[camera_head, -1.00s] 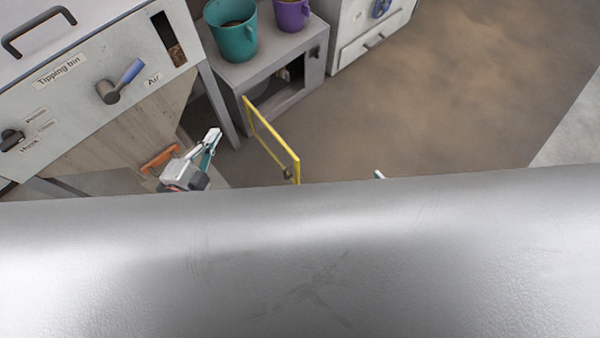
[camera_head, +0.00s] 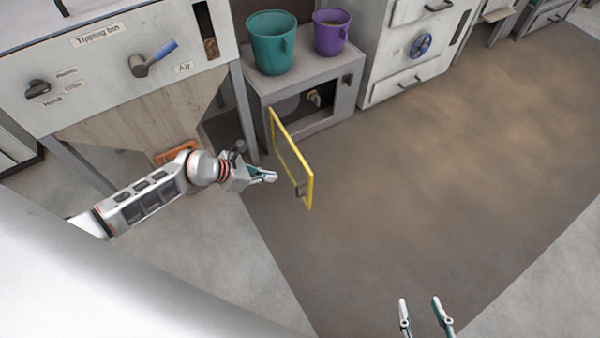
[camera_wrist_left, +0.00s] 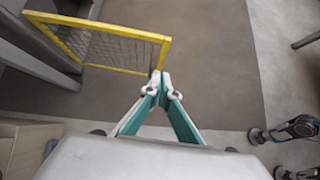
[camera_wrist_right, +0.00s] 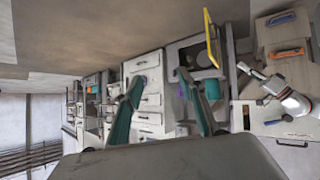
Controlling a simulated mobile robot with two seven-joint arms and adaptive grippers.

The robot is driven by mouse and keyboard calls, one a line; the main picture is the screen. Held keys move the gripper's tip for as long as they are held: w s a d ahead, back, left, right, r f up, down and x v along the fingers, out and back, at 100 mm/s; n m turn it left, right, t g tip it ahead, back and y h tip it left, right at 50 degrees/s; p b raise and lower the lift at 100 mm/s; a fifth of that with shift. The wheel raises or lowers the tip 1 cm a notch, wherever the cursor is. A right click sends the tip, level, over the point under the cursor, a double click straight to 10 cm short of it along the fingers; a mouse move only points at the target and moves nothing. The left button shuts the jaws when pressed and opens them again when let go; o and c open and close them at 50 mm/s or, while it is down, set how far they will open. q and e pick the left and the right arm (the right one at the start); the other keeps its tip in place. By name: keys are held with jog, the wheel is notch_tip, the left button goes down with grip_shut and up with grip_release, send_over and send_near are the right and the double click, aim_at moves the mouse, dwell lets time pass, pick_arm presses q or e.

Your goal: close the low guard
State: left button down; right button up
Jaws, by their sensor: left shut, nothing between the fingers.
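The low guard (camera_head: 308,183) is a yellow-framed mesh door, swung open from the front of a low grey cabinet (camera_head: 345,110). It also shows in the left wrist view (camera_wrist_left: 118,31) and, edge-on, in the right wrist view (camera_wrist_right: 211,38). My left gripper (camera_head: 272,177) is shut and empty, just left of the guard's outer part; in its wrist view the fingertips (camera_wrist_left: 161,78) are close to the guard's corner. I cannot tell whether they touch. My right gripper (camera_head: 425,300) is open and empty, low in the head view, away from the guard.
A teal bucket (camera_head: 271,45) and a purple bucket (camera_head: 331,34) stand on the cabinet. The tipping bin (camera_head: 110,60) with its knob and lever is at the left, an orange handle (camera_head: 176,152) below it. The brown floor (camera_head: 430,170) to the right is clear.

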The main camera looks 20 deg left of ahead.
aim_at(308, 175)
pick_arm(q)
jog(key=b+x, duration=0.1)
jog(key=x, duration=0.3)
jog(key=b+x, duration=0.1)
jog(key=x, duration=0.3)
jog(key=w+d+r+b+x, duration=0.1)
jog(key=b+x, duration=0.1)
jog(key=x, duration=0.2)
jog(key=shift+s+r, duration=0.1)
jog(key=shift+r, duration=0.05)
jog(key=shift+w+d, duration=0.25)
jog(key=shift+w, duration=0.15)
jog(key=shift+w+r, duration=0.1)
jog(key=shift+r, duration=0.05)
pick_arm(e)
jog(key=shift+m+t+y, duration=0.5)
jog(key=shift+m+y, duration=0.1)
jog(key=shift+y, duration=0.1)
jog(key=a+r, duration=0.1)
jog(key=w+a+r, duration=0.1)
jog(key=a, duration=0.1)
jog(key=w+a+r, duration=0.1)
jog(key=shift+w+a, duration=0.25)
pick_arm(q)
jog(key=shift+d, duration=0.1)
pick_arm(e)
jog(key=shift+s+d+f, duration=0.1)
jog(key=shift+f, duration=0.05)
